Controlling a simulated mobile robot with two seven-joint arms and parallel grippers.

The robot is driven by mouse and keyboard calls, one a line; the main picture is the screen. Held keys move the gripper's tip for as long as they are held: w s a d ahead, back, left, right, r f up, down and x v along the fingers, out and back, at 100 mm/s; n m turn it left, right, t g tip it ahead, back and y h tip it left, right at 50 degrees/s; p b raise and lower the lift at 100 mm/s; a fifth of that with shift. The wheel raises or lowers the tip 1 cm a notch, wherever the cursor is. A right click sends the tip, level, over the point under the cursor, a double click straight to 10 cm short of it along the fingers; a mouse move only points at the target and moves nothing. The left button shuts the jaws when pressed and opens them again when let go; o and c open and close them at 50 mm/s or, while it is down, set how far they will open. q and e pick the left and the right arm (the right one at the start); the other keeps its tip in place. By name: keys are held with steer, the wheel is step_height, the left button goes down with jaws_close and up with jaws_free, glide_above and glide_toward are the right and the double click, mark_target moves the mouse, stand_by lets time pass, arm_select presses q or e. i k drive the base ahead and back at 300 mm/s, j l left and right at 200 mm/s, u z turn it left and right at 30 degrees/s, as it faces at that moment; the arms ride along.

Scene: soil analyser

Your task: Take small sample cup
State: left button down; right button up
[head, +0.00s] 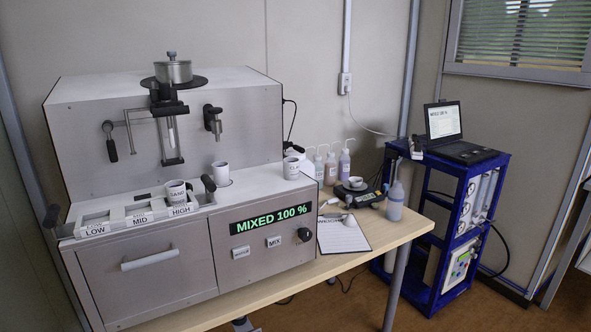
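Several white cups are in the head view. One labelled SAND (175,194) stands on the analyser's top ledge behind the HIGH label. A plain white cup (221,174) stands farther back on the ledge. Another cup with a dark label (291,168), hard to read, stands at the ledge's right end. A small, pale cup-like dish (355,183) sits on a dark device like a scale (362,196) on the table. I cannot tell which one is the small sample cup. Neither of my grippers is in view.
The grey analyser (160,262) fills the left of the table (385,237); its display reads MIXED 100 %. A blue cart (471,161) holds a laptop (458,137).

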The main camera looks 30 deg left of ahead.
mark_target(220, 170)
steer(key=u, duration=0.95)
steer(key=i+l+u, duration=0.1)
steer(key=u, duration=0.25)
steer(key=l+u, duration=0.35)
steer(key=i+l+u, duration=0.1)
steer(key=l+u, duration=0.15)
steer(key=l, duration=0.5)
steer(key=i+l+u, duration=0.1)
steer(key=l+u, duration=0.15)
steer(key=l, duration=2.1)
